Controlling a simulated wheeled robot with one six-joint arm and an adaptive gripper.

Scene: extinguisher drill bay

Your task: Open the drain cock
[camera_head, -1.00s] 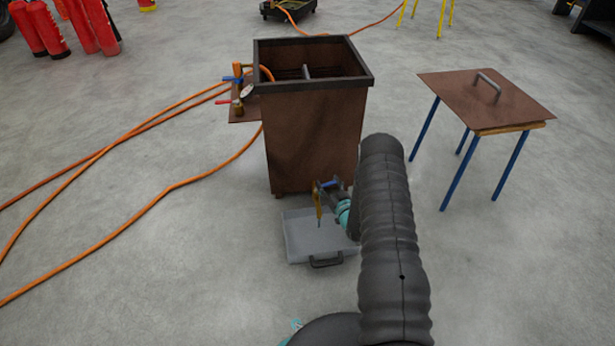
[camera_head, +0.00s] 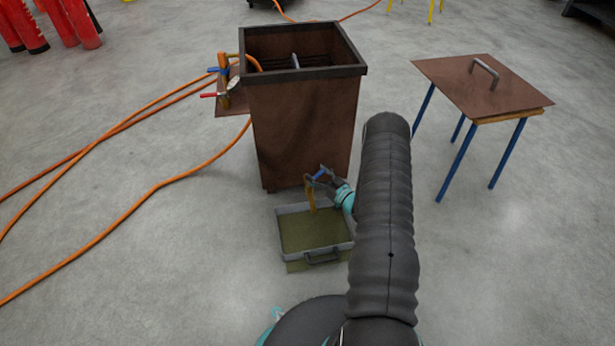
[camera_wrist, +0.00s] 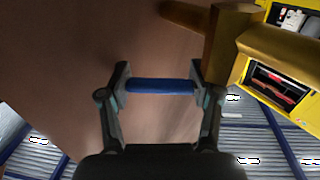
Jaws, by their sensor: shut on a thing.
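The drain cock (camera_wrist: 240,35) is a brass fitting at the upper right of the wrist view. Its blue lever (camera_wrist: 160,86) lies crosswise between my fingertips. My gripper (camera_wrist: 160,88) is shut on this lever. In the head view my gripper (camera_head: 330,183) is low at the front of the brown tank (camera_head: 303,125), with the blue lever (camera_head: 320,172) tilted at its tip. A yellow-brown stream (camera_head: 311,198) runs down below the cock. The grey drain tray (camera_head: 342,246) beneath holds murky olive-brown liquid (camera_head: 310,228).
An olive patch (camera_head: 298,267) shows on the floor at the tray's front edge. An orange hose (camera_head: 150,213) runs left from the tank. A brown lid (camera_head: 480,90) lies on a blue-legged stand at right. Red extinguishers (camera_head: 72,22) stand at back left.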

